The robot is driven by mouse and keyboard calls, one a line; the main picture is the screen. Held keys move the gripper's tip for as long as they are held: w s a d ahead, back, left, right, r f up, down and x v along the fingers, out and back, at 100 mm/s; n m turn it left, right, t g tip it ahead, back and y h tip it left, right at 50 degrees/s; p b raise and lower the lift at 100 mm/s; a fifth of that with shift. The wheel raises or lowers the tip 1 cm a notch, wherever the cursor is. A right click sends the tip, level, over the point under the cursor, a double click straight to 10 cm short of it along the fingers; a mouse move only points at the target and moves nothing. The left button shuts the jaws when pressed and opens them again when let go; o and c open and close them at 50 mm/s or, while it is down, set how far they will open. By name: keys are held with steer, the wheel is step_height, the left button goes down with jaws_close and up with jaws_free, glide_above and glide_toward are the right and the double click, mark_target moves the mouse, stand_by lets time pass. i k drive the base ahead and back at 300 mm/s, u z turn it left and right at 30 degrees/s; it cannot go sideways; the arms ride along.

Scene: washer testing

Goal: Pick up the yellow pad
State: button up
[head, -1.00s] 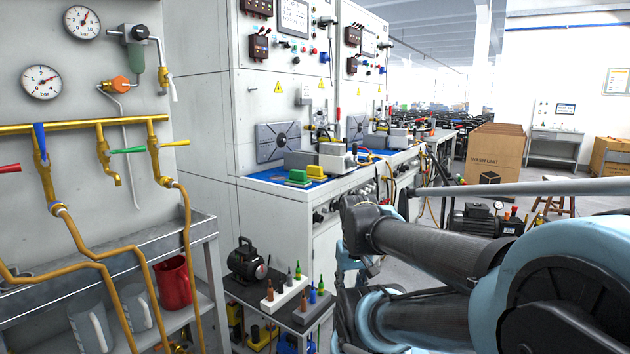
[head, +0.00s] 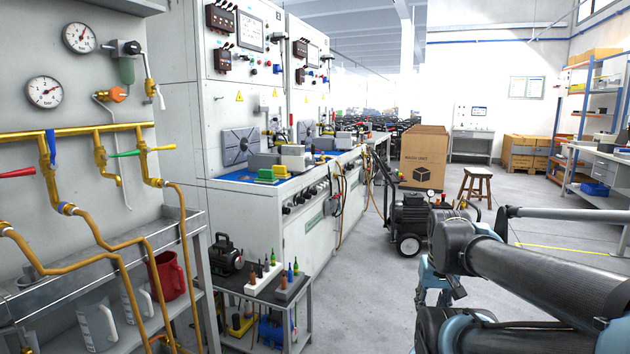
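A small yellow pad (head: 280,171) lies on the blue mat at the near end of the long test bench, just behind a green pad (head: 266,175). Both are small in the head view. My folded arm fills the lower right, well to the right of the bench and apart from the pads. The end of my arm is partly hidden behind its own dark links. Its fingertips cannot be made out, and no object shows held there.
A low cart (head: 262,290) with bottles stands before the bench. A pipe rack with a red jug (head: 167,277) is at left. A wheeled motor unit (head: 408,222), a cardboard box (head: 424,158) and a stool (head: 476,186) stand beyond. Floor between bench and arm is clear.

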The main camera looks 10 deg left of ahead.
mark_target(280, 171)
steer(key=z, duration=0.35)
steer(key=i, duration=1.15)
steer(key=u, duration=0.35)
steer(key=i, duration=1.1)
steer(key=u, duration=0.35)
